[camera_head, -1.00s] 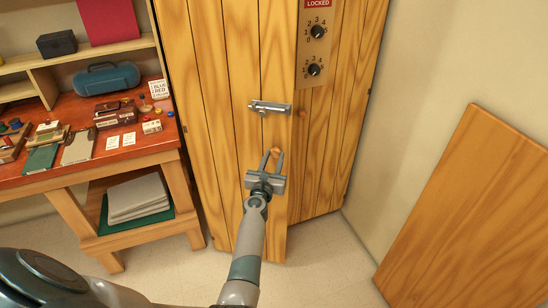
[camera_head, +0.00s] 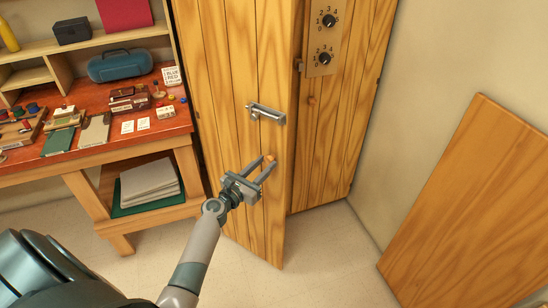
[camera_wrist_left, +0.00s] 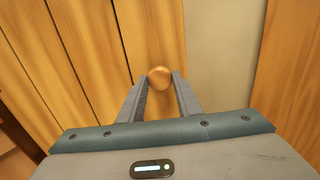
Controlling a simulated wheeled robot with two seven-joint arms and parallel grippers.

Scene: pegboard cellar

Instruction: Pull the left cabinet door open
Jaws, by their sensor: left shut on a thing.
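The left cabinet door (camera_head: 231,65) is made of wooden planks and stands ajar, its free edge swung out in front of the right door (camera_head: 345,120). Its small round wooden knob (camera_head: 271,158) sits near the free edge, below a metal bolt (camera_head: 266,113). My left gripper (camera_head: 267,165) is shut on this knob. The left wrist view shows the knob (camera_wrist_left: 159,77) between the fingertips, with the door planks (camera_wrist_left: 90,50) to the left. The cabinet's inside is hidden in the head view. My right gripper is not in view.
The right door carries a panel with two dials (camera_head: 325,40) and its own knob (camera_head: 311,100). A workbench (camera_head: 100,143) with small items stands at the left, beside the cabinet. A wooden board (camera_head: 470,200) leans at the right wall. Floor (camera_head: 325,260) before the cabinet is clear.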

